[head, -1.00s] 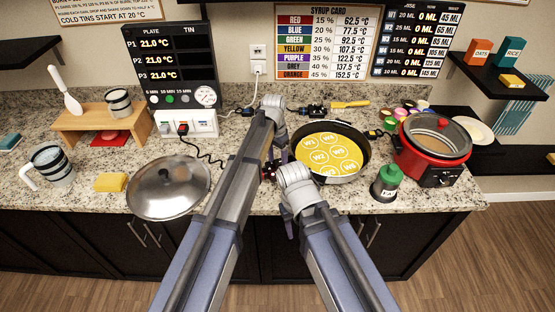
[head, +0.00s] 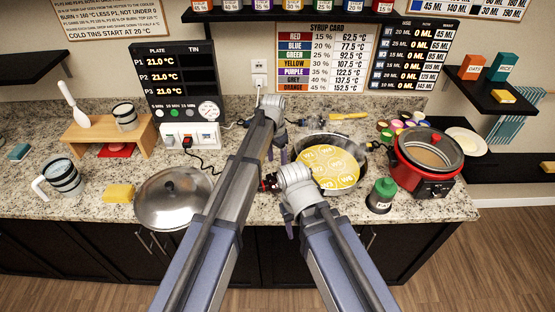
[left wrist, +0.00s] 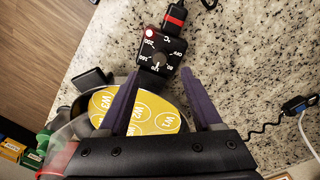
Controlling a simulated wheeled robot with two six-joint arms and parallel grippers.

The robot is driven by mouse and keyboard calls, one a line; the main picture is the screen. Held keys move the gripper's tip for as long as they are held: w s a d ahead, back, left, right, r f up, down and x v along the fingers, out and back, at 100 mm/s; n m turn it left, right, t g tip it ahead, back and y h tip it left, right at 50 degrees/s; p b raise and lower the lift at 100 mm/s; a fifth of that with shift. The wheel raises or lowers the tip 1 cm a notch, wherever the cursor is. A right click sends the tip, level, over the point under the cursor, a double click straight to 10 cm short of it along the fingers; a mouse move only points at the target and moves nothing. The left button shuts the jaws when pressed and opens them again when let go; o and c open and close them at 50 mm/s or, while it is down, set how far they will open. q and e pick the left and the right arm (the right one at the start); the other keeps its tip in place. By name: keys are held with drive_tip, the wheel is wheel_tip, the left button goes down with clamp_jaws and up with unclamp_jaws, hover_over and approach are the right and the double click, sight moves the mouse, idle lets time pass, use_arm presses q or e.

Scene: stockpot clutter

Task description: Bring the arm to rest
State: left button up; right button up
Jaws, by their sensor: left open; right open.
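My left gripper (head: 278,152) hangs by the left front side of the round pan (head: 366,172), pointing down. In the left wrist view its two purple fingers (left wrist: 160,76) are apart with nothing between them. Below them show the pan's yellow plate (left wrist: 140,112) with white circles and a black dial control (left wrist: 158,50) with a red plug. In the head view the yellow plate (head: 330,166) lies in the pan. My right gripper (head: 289,231) is low, over the counter's front edge; its fingers are mostly hidden by its own arm.
A steel lid (head: 172,200) lies left of my arms. A green-topped bottle (head: 381,195) and a red cooker (head: 432,184) stand to the right.

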use_arm(q)
drive_tip(key=shift+r, duration=0.55)
use_arm(e)
drive_tip(key=shift+r, duration=0.5)
use_arm(q)
drive_tip(key=s+a+n+t, duration=0.1)
drive_tip(key=s+a+n, duration=0.3)
drive_tip(key=s+a, duration=0.55)
drive_tip(key=s+a+n, duration=0.4)
drive_tip(key=s+a, duration=0.3)
drive_tip(key=s, duration=0.5)
drive_tip(key=s+d+f+m+y+b, duration=0.1)
drive_tip(key=s+d+f+m+b, duration=0.2)
drive_tip(key=s+d+f+b, duration=0.3)
drive_tip(key=d+f+b, duration=0.2)
drive_tip(key=d, duration=0.2)
drive_tip(key=shift+d+f+g+y, duration=0.25)
drive_tip(key=shift+d+g+y, duration=0.05)
drive_tip(key=shift+g, duration=0.1)
use_arm(e)
wheel_tip(320, 180, down, 8)
drive_tip(key=shift+f, duration=0.25)
